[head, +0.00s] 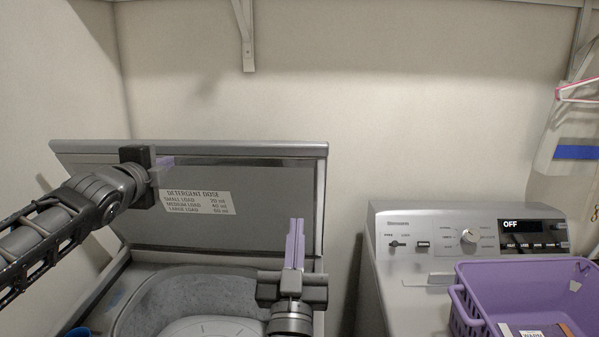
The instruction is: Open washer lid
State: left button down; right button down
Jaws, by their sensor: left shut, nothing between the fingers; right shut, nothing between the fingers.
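The washer lid (270,190) stands raised and tilted back at the rear of the washer (100,290), with its underside and a detergent dose label (200,203) facing me. The round drum opening (180,295) shows below it. My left gripper (170,161) is shut and empty in front of the upper left part of the lid; I cannot tell if it touches. My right gripper (295,225) is shut and empty, fingers pointing up, in front of the lid's lower right part. It hides part of the lid and of the washer's right rim.
To the right stands a second machine (400,280) with a control panel showing OFF. A purple basket (520,285) with items inside sits on it. A shelf bracket (244,35) hangs from above. A pink hanger (575,90) is at the far right. The back wall is close behind the lid.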

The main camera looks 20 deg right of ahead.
jog(key=shift+w, duration=0.1)
send_near(301, 148)
jog(key=x, duration=0.3)
jog(key=shift+w+d+r, duration=0.1)
jog(key=shift+w+r, duration=0.05)
jog(key=shift+r, duration=0.05)
dwell(0.4)
jog(key=shift+w+d+r+g, duration=0.15)
jog(key=shift+w+d+r, duration=0.15)
jog(key=shift+w, duration=0.3)
jog(key=shift+w+d+r+g, duration=0.15)
jog(key=shift+w+d+r, duration=0.05)
jog(key=shift+w+r, duration=0.3)
pick_arm(q)
jog(key=c, duration=2.1)
grip_release()
jog(key=shift+c, duration=0.2)
jog(key=o, duration=0.8)
jog(key=shift+o, duration=0.2)
